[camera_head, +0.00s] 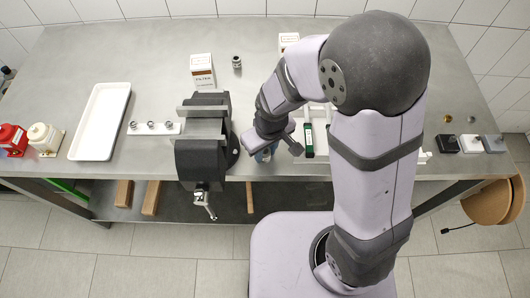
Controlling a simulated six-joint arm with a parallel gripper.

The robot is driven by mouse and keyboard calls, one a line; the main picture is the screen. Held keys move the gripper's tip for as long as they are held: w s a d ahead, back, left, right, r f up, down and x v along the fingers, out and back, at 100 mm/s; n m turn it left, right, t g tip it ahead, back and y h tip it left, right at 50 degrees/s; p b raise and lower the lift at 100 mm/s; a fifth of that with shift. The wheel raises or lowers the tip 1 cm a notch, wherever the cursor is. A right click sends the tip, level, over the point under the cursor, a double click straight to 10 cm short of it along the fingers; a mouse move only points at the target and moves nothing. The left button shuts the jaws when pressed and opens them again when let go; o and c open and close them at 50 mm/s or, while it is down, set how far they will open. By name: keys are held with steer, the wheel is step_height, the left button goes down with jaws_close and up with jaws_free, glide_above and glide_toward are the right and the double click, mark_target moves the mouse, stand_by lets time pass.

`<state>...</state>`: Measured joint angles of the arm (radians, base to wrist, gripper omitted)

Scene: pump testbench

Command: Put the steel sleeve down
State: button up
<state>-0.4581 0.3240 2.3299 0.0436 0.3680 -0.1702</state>
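My gripper (271,142) is low over the front of the bench, just right of the dark vise (203,155). I see it from above and behind, and my wrist hides most of the space between its fingers. I cannot tell whether it is open or shut, or whether it holds a sleeve. A small bluish thing (264,155) shows partly below it, too hidden to name. A small dark metal cylinder (237,62) stands upright at the back. Several small metal rings or sleeves (150,125) sit on a white strip (176,129) left of the vise. I cannot tell which piece is the steel sleeve.
An empty white tray (100,122) lies at the left, beside red (12,140) and cream (45,138) containers. A filter box (203,72) stands behind the vise. A green-and-dark tool (308,138) is right of my gripper. Small blocks (471,144) sit far right. The back middle is mostly clear.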

mark_target(265, 151)
jaws_close()
steer(key=shift+r, duration=0.1)
step_height(265, 151, up, 10)
steer(key=shift+f+b, duration=0.1)
steer(key=shift+b, duration=0.6)
